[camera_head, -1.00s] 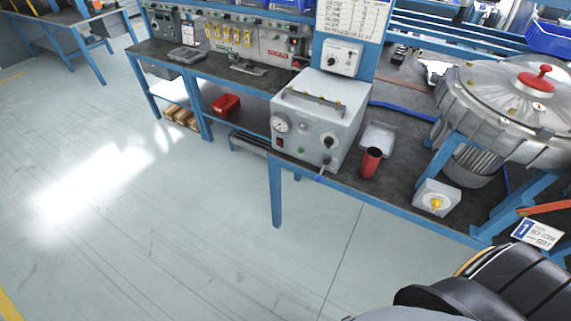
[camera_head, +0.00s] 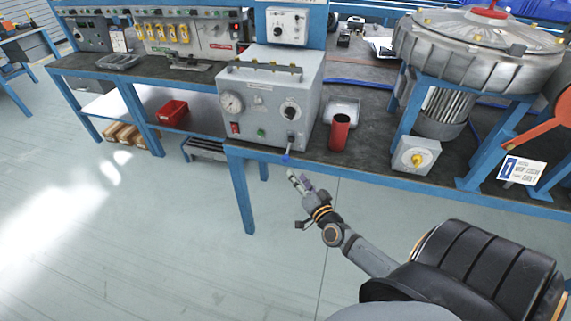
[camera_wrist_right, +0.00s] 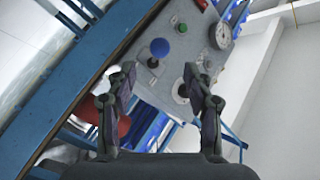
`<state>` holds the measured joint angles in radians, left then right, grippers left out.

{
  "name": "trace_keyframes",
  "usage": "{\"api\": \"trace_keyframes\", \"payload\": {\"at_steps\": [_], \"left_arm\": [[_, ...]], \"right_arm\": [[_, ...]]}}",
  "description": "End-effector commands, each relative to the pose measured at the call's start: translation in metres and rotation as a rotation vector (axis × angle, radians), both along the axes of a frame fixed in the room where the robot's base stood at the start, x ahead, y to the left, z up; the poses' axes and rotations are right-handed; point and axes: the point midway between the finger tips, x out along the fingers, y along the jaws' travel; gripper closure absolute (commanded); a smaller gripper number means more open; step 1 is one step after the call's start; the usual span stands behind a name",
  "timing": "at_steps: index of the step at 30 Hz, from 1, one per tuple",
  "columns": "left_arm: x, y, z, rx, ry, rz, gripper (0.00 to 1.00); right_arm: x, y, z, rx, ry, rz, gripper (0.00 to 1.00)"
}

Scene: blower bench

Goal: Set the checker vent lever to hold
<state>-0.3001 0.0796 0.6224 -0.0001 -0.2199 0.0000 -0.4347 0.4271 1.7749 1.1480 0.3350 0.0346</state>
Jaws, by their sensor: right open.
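The checker (camera_head: 270,105) is a grey box on the bench with a gauge, knobs and a red switch on its front. Its vent lever (camera_head: 287,156) has a blue tip and sticks out low on the front right. In the right wrist view the lever's blue ball (camera_wrist_right: 159,47) shows ahead, above the middle between the fingers. My right gripper (camera_head: 296,180) is open and empty, just below and in front of the lever, apart from it. Its two fingers also show in the right wrist view (camera_wrist_right: 164,88). My left gripper is not in view.
A small box with a yellow knob (camera_head: 416,156) sits at the bench edge. A large metal blower (camera_head: 475,60) stands at right. Open floor lies in front.

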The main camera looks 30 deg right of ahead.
Motion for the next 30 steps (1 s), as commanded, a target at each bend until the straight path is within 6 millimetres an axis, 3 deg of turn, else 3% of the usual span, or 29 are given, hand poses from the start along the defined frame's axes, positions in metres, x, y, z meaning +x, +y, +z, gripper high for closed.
{"api": "trace_keyframes", "payload": {"at_steps": [9, 15, 26, 30], "left_arm": [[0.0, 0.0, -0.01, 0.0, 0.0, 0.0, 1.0], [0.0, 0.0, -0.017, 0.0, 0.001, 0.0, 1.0], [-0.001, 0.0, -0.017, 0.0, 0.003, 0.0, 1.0], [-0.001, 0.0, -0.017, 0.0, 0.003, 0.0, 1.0]], "right_arm": [[0.063, -0.009, -0.001, -0.001, -0.003, -0.001, 0.48], [0.092, -0.013, -0.001, -0.001, 0.0, 0.0, 0.48], [0.099, -0.014, -0.001, -0.002, 0.002, 0.001, 0.48], [0.099, -0.014, -0.001, -0.002, 0.002, 0.001, 0.66]]}}
